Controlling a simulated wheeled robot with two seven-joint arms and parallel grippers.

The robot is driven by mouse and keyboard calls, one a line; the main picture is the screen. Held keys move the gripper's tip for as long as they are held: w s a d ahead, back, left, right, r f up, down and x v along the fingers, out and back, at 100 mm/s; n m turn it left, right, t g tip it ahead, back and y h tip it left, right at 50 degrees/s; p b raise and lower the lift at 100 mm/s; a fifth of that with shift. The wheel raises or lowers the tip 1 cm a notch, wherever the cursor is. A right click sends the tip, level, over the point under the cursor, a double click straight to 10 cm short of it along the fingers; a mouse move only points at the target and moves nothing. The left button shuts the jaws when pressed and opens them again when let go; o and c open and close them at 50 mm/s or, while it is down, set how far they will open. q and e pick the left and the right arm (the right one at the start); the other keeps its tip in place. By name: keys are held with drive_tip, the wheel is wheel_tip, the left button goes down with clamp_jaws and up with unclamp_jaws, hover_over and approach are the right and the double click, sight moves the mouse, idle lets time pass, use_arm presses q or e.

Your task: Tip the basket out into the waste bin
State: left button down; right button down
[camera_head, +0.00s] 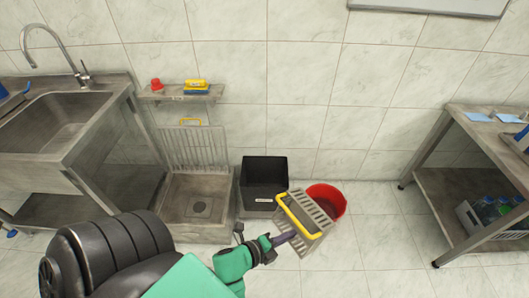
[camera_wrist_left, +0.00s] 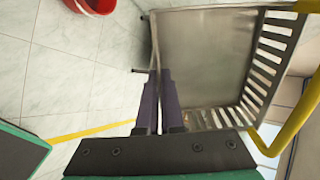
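The basket (camera_head: 314,222) is a grey slotted metal box with a yellow handle (camera_head: 291,218). In the head view it is tilted, in front of the red bucket and right of the black bin. My left gripper (camera_head: 291,236) is at its near left side. In the left wrist view the purple fingers (camera_wrist_left: 161,88) are close together on the edge of the basket (camera_wrist_left: 200,55), shut on it. The inside of the basket is mostly hidden in the head view. A black bin (camera_head: 264,206), likely the waste bin, stands by the wall. My right gripper is not in view.
A red bucket (camera_head: 337,197) stands behind the basket. A low floor sink (camera_head: 185,229) with a raised grate is left of the black bin. A sink counter (camera_head: 75,140) is at far left. A table (camera_head: 463,133) with bottles below is at right. Floor between is clear.

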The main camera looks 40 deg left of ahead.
use_arm(q)
drive_tip(key=shift+w+r+g+y+p, duration=0.2)
drive_tip(key=shift+r+g+p, duration=0.8)
drive_tip(key=shift+p, duration=2.45)
drive_tip(key=shift+s+r+g+y+p, duration=0.1)
drive_tip(key=shift+r+g+y+p, duration=0.6)
drive_tip(key=shift+p, duration=2.7)
drive_tip(key=shift+w+f+g, duration=0.15)
drive_tip(key=shift+w+g, duration=0.1)
drive_tip(key=shift+g, duration=0.55)
drive_tip(key=shift+g+b, duration=0.4)
drive_tip(key=shift+b, duration=0.05)
drive_tip(key=shift+s+a+r+g, duration=0.1)
drive_tip(key=shift+r+g, duration=0.35)
drive_tip(key=shift+g, duration=0.35)
drive_tip(key=r+g+y, duration=0.1)
drive_tip(key=g, duration=0.1)
drive_tip(key=shift+r+g, duration=0.2)
drive_tip(key=shift+g, duration=0.2)
drive_tip(key=shift+r+g+y, duration=0.25)
drive_tip(key=shift+g+y, duration=0.05)
drive_tip(key=shift+g, duration=0.3)
drive_tip(key=shift+s+r+g, duration=0.1)
drive_tip(key=shift+s+g, duration=0.1)
drive_tip(key=shift+g, duration=0.4)
